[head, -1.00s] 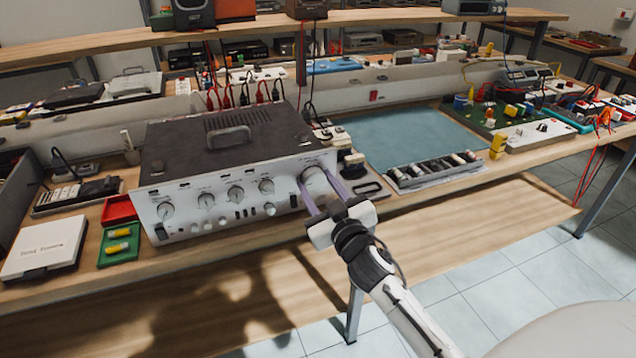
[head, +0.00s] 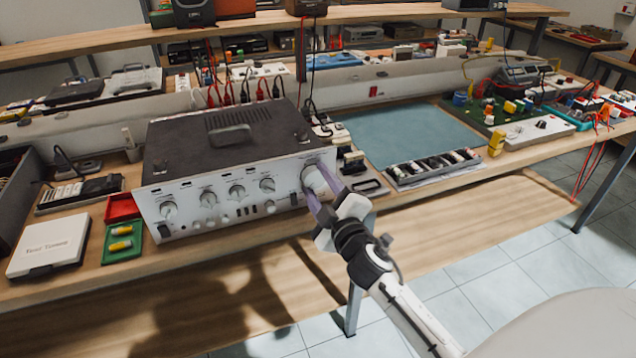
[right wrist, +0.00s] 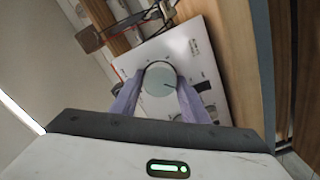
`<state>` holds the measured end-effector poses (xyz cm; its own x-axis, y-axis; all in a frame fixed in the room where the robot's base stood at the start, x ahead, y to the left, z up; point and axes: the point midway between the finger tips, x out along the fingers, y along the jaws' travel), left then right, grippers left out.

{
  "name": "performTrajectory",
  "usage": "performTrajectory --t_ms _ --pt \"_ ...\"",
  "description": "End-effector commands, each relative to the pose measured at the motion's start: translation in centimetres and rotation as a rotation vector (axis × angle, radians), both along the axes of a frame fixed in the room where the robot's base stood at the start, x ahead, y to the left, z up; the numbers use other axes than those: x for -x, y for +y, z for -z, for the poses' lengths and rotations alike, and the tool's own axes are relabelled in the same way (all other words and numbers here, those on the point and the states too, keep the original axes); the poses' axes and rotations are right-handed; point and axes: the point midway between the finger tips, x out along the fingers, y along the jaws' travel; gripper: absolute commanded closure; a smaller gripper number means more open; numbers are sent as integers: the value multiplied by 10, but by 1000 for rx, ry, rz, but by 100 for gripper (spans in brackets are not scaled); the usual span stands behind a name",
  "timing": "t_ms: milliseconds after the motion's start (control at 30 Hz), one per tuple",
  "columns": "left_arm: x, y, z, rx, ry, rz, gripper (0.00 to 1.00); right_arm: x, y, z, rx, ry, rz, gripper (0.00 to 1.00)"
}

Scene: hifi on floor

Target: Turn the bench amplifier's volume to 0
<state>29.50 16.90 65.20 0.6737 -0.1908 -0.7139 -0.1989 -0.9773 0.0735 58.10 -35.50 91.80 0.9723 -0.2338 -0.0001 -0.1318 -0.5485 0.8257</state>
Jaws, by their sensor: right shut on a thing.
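The bench amplifier (head: 228,150) is a black-topped box with a silver front panel, standing on the bench at the left. Its large volume knob (head: 314,178) is at the right end of the panel. My right gripper (head: 318,185) is shut on this knob, one purple finger on either side. In the right wrist view the knob (right wrist: 161,79) is a pale disc with a dark pointer line toward its lower right, between the fingers (right wrist: 160,95). The gripper looks rolled relative to the panel. My left gripper is not in view.
Smaller knobs (head: 238,191) line the panel to the left. A green tray (head: 122,242) and a white box (head: 48,246) lie left of the amplifier. A blue mat (head: 410,135) and a component tray (head: 432,168) lie to the right.

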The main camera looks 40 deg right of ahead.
Motion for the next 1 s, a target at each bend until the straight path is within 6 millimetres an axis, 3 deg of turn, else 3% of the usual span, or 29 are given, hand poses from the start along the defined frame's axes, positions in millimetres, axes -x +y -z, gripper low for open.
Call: performTrajectory --t_ms 533,567,667,1000 --pt "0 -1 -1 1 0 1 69 0 0 0 29 7 -1 81" --pt "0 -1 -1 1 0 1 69 0 0 0 29 7 -1 57" --pt "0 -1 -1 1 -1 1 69 0 0 0 28 7 -1 40" --pt "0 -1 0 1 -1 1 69 3 1 1 25 7 -1 40"
